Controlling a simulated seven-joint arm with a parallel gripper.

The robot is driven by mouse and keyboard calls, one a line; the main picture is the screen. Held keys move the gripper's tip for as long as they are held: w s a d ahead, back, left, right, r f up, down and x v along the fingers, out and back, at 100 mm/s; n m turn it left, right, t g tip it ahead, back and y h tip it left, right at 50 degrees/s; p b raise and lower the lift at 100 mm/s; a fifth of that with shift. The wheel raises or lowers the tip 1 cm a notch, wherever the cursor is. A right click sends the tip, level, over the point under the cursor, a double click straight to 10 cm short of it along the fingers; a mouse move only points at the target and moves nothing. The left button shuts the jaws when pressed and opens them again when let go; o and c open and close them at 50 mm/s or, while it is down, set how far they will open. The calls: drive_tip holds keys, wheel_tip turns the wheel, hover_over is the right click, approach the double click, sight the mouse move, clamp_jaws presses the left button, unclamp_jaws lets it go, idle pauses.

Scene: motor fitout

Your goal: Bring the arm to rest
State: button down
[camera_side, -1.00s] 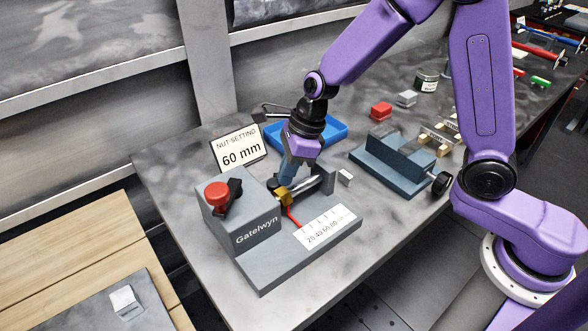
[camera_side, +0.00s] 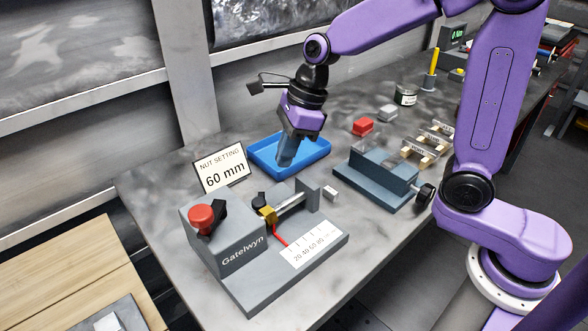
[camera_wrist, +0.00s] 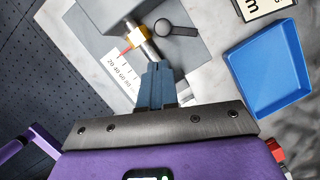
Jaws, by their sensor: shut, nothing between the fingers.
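My gripper (camera_side: 285,158) is shut and empty. In the side view it hangs in the air, its fingertips over or in front of the blue tray (camera_side: 262,161). In the wrist view my gripper's blue-grey fingers (camera_wrist: 156,68) are together, with the grey Gatelwyn fixture (camera_wrist: 88,15) beyond them. The fixture (camera_side: 196,246) also shows in the side view, with a red button, a brass nut (camera_side: 268,215) on a shaft, a black knob and a red pointer at a scale. My arm reaches in from the right. I cannot tell my fingertips' exact height.
A sign reading "NUT SETTING 60 mm" (camera_side: 220,168) stands behind the fixture. A dark blue vise-like block (camera_side: 375,180) is right of the tray. A red block (camera_side: 363,127), a grey block (camera_side: 388,113) and a jar (camera_side: 405,96) stand farther back.

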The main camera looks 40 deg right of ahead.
drive_tip(key=s+d+n+h, duration=0.1)
drive_tip(key=s+d+n, duration=0.3)
drive_tip(key=s+n, duration=0.4)
drive_tip(key=s+d+f+n+g+h, duration=0.1)
drive_tip(key=s+d+n, duration=0.3)
drive_tip(key=s+n, duration=0.4)
drive_tip(key=s+d+f+n, duration=0.1)
drive_tip(key=s+d+n, duration=0.3)
drive_tip(key=n, duration=1.5)
drive_tip(key=s, duration=0.4)
drive_tip(key=shift+s+d+n+h, duration=0.25)
drive_tip(key=shift+s+n+h, duration=0.05)
drive_tip(key=shift+s+h, duration=0.1)
